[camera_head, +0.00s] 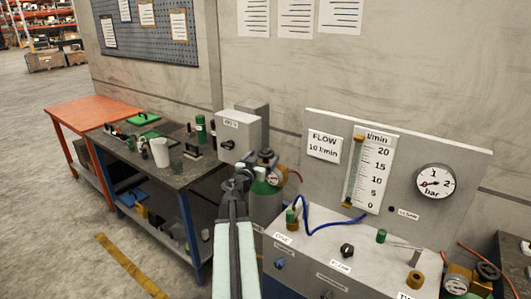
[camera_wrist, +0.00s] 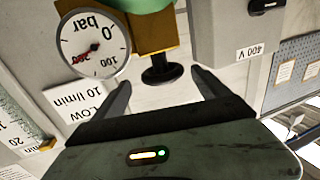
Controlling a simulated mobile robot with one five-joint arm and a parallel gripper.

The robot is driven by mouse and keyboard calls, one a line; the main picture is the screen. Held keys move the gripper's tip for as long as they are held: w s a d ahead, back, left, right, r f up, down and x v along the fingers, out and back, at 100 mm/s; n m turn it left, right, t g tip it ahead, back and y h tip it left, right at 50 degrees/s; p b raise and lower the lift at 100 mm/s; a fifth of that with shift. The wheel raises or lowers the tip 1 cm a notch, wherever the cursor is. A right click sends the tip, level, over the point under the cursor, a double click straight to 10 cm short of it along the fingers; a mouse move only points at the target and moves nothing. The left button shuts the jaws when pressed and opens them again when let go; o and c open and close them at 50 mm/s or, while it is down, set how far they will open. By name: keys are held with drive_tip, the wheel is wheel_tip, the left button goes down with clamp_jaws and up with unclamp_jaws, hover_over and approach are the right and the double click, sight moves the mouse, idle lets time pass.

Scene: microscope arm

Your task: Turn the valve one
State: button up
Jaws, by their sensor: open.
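A green gas cylinder (camera_head: 262,201) stands between the workbench and the panel, with a brass valve body (camera_head: 268,157) on top. In the wrist view, which is upside down, the brass body (camera_wrist: 152,38) carries a black handwheel (camera_wrist: 160,76). No label reading "one" is legible on it. My gripper (camera_wrist: 163,84) is open and empty. The handwheel appears between its fingertips; I cannot tell the depth gap. In the head view my gripper (camera_head: 242,174) is in front of the cylinder top, partly hiding it.
A grey 400 V box (camera_head: 240,136) is on the wall just behind. The panel (camera_head: 470,170) at right has a flow tube (camera_head: 368,165), a bar dial (camera_head: 435,182), knobs and a blue hose (camera_head: 322,220). The cluttered workbench (camera_head: 125,150) is at left.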

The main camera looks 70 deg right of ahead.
sight(269, 149)
drive_tip(key=d, duration=0.7)
drive_tip(key=shift+d, duration=0.35)
drive_tip(key=shift+a, duration=0.1)
